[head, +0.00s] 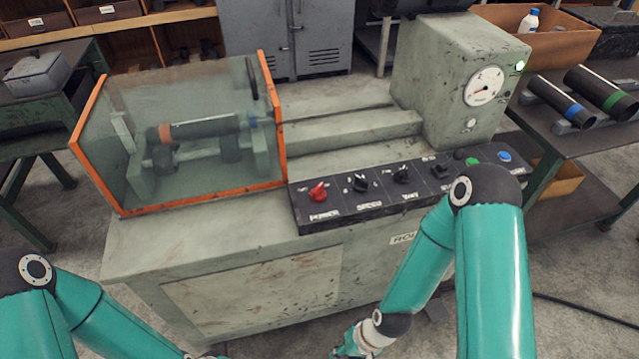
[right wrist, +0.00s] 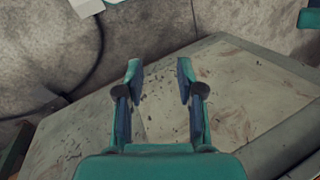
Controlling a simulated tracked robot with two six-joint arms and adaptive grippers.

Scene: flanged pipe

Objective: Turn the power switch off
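The power switch (head: 318,192) is a red rotary knob at the left end of the black control panel (head: 345,216), above the label POWER. Its handle looks tilted towards the upper right; its exact setting is too small to read. My right gripper (right wrist: 158,75) is open and empty in the right wrist view, in front of a worn grey-green machine surface. In the head view my right arm reaches down in front of the machine, below the panel, and its fingers are not clear there. My left arm runs off the bottom edge, with its gripper out of view.
Black knobs (head: 361,183) and green and blue buttons (head: 504,156) lie right of the switch. An orange-framed clear guard (head: 180,199) covers a pipe at left. A grey housing (head: 440,70) carries a gauge (head: 484,87) and a lit green lamp (head: 520,66).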

